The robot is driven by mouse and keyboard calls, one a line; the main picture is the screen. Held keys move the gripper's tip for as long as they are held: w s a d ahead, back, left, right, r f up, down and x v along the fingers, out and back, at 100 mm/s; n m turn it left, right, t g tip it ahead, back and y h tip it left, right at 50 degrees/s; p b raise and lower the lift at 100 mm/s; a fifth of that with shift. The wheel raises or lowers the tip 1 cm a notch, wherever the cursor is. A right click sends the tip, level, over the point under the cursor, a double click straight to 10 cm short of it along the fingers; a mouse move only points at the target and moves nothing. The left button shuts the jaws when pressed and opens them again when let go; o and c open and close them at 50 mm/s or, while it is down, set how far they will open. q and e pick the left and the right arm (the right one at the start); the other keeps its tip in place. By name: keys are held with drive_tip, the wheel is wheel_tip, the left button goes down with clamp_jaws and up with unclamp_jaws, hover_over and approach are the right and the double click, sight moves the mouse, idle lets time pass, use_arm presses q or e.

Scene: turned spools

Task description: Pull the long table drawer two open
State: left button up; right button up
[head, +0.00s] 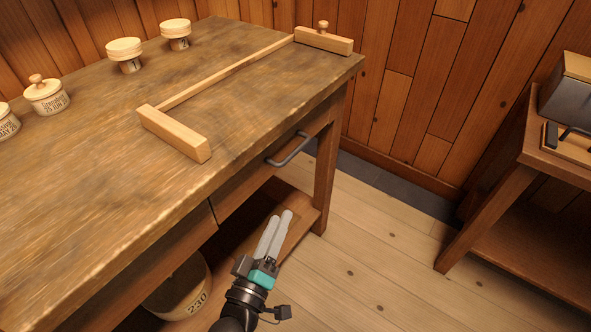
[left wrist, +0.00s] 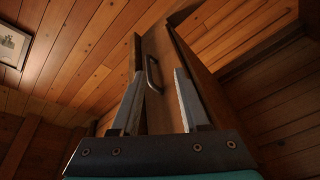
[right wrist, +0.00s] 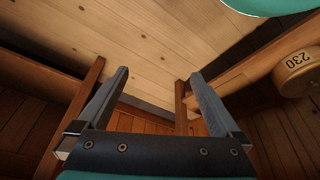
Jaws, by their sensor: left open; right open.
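The long table (head: 100,170) has a drawer front (head: 248,190) under its top, with a grey bar handle (head: 288,150). This drawer looks flush with the table frame. My left gripper (head: 279,216) is open and empty, below and in front of the handle, apart from it. In the left wrist view, the handle (left wrist: 152,74) appears between the open fingers (left wrist: 158,74), farther off. My right gripper (right wrist: 158,75) is open and empty in its own wrist view; the head view does not show it.
A tub marked 230 (head: 180,290) sits on the lower shelf. A side table (head: 560,165) stands at the right. The floor (head: 370,255) between is clear.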

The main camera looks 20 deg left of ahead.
use_arm(q)
wheel_tip(320, 180, up, 2)
drive_tip(key=n+t+b, duration=0.1)
drive_tip(key=y+b, duration=0.1)
drive_tip(key=b, duration=0.1)
approach(295, 150)
drive_tip(key=w, duration=0.4)
drive_tip(key=shift+n, duration=0.4)
drive_tip(key=shift+w+r+b, duration=0.2)
drive_tip(key=shift+w+b, duration=0.1)
drive_tip(key=shift+w, duration=0.7)
drive_tip(key=shift+w+r+b, duration=0.2)
drive_tip(key=shift+w+b, duration=0.05)
drive_tip(key=shift+w, duration=0.75)
drive_tip(key=shift+w+r+b, duration=0.15)
drive_tip(key=shift+w+b, duration=0.15)
drive_tip(key=shift+w, duration=0.65)
use_arm(e)
wheel_tip(295, 150, up, 6)
drive_tip(key=w+a+t+y, duration=0.1)
drive_tip(key=w+a+t, duration=0.1)
drive_tip(key=t, duration=0.1)
drive_tip(key=shift+w+a+f, duration=0.15)
drive_tip(key=shift+w+a, duration=0.25)
use_arm(q)
drive_tip(key=shift+c, duration=0.2)
clamp_jaws()
